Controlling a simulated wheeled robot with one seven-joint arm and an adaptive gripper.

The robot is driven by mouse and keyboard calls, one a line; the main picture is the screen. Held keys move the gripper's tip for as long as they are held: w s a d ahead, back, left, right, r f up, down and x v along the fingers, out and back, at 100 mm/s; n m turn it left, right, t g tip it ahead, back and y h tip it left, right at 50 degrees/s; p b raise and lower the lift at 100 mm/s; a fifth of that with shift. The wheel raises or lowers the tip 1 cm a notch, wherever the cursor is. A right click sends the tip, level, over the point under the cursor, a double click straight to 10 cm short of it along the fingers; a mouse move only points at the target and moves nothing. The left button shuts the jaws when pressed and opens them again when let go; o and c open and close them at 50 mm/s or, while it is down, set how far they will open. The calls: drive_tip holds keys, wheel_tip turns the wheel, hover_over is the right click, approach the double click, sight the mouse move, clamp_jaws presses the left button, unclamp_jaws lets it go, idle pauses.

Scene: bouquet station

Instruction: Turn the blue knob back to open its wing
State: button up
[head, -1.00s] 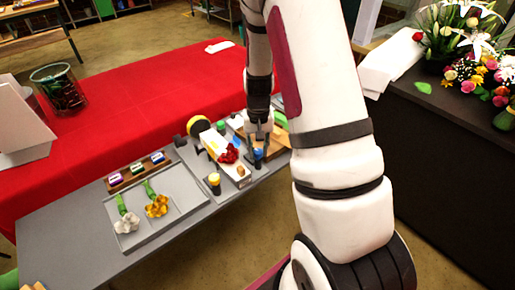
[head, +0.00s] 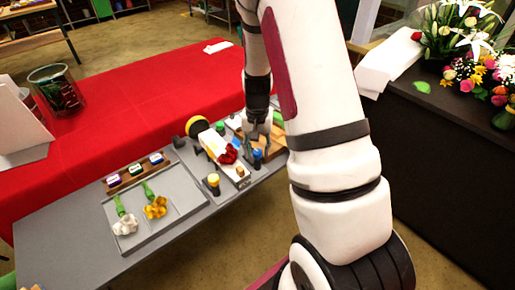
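The blue knob (head: 257,154) stands on a dark post at the right end of the grey table, beside a white block (head: 216,146) that holds a red flower (head: 228,154). My gripper (head: 256,148) points down at the knob, with fingers close around or just above it. At this size I cannot tell whether the fingers touch the knob or how far apart they are. A yellow knob (head: 213,180) stands on the near side of the white block. I cannot make out clearly which wing belongs to the blue knob.
A grey tray (head: 188,208) on the table (head: 60,232) holds a white flower (head: 125,224) and a yellow flower (head: 155,208). A rack (head: 138,172) with small coloured labels stands behind it. A red-covered table (head: 150,95) lies beyond. My arm hides the area right of the knob.

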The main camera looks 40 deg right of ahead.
sight(257, 151)
drive_tip(key=shift+r, duration=0.1)
wheel_tip(257, 151, up, 12)
idle(0.7)
idle(0.4)
drive_tip(key=s+a+r+n+t, duration=0.1)
drive_tip(key=s+a+r+n, duration=0.15)
drive_tip(key=a+r, duration=0.35)
drive_tip(key=s+a+r+n+t, duration=0.2)
drive_tip(key=s+a+r, duration=0.25)
drive_tip(key=r, duration=0.25)
drive_tip(key=s+a+r+n+t, duration=0.1)
drive_tip(key=s+a+r+n, duration=0.1)
drive_tip(key=s, duration=0.4)
drive_tip(key=s+a+r+n+t, duration=0.1)
drive_tip(key=s+a+r+n, duration=0.1)
drive_tip(key=s+a, duration=0.3)
drive_tip(key=shift+s+r, duration=0.45)
drive_tip(key=shift+r, duration=0.15)
